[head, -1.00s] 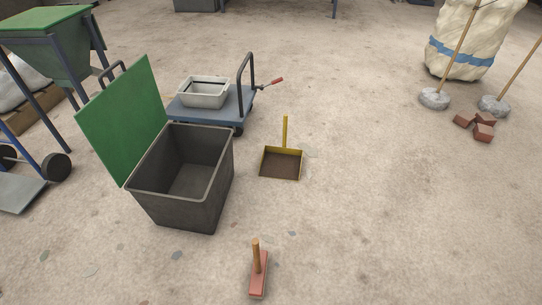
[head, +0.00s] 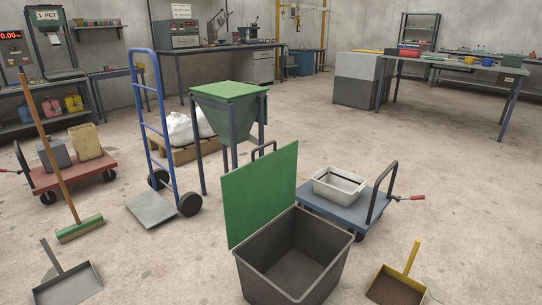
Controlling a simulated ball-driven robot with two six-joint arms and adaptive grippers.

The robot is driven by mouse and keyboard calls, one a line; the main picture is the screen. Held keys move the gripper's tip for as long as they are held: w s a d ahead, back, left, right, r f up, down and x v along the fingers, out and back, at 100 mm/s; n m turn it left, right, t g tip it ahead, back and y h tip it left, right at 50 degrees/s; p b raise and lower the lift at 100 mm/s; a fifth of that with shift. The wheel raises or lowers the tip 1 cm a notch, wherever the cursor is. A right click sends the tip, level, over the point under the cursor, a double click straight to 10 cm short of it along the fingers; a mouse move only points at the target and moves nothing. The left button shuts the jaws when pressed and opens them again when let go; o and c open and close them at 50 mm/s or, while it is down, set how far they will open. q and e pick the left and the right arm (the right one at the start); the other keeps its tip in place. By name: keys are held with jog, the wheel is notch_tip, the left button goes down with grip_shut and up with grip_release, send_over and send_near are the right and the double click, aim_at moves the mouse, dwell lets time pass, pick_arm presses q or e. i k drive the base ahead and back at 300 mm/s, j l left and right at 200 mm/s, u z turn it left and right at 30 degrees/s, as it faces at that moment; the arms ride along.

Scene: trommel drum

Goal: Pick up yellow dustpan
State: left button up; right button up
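The yellow dustpan (head: 396,287) lies on the floor at the lower right of the head view. Its yellow handle (head: 412,257) points up, and its pan holds a brown layer. The bottom edge of the picture cuts off part of the pan. Neither of my grippers shows in the head view.
A dark grey bin (head: 293,257) with a raised green lid (head: 261,194) stands left of the dustpan. A blue cart (head: 347,207) with a grey tub (head: 339,186) stands behind it. A grey dustpan (head: 68,284) and a green broom (head: 80,229) are at the left. Floor at the right is clear.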

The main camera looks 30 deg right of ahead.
aim_at(390, 286)
jog(key=l+u, duration=0.2)
jog(key=l, duration=0.25)
jog(key=l+u, duration=0.2)
jog(key=l, duration=0.2)
jog(key=k+l+u, duration=0.15)
jog(key=l, duration=0.3)
jog(key=l+u, duration=0.2)
jog(key=l, duration=0.2)
jog(key=k+l+u, duration=0.2)
jog(key=l, duration=0.2)
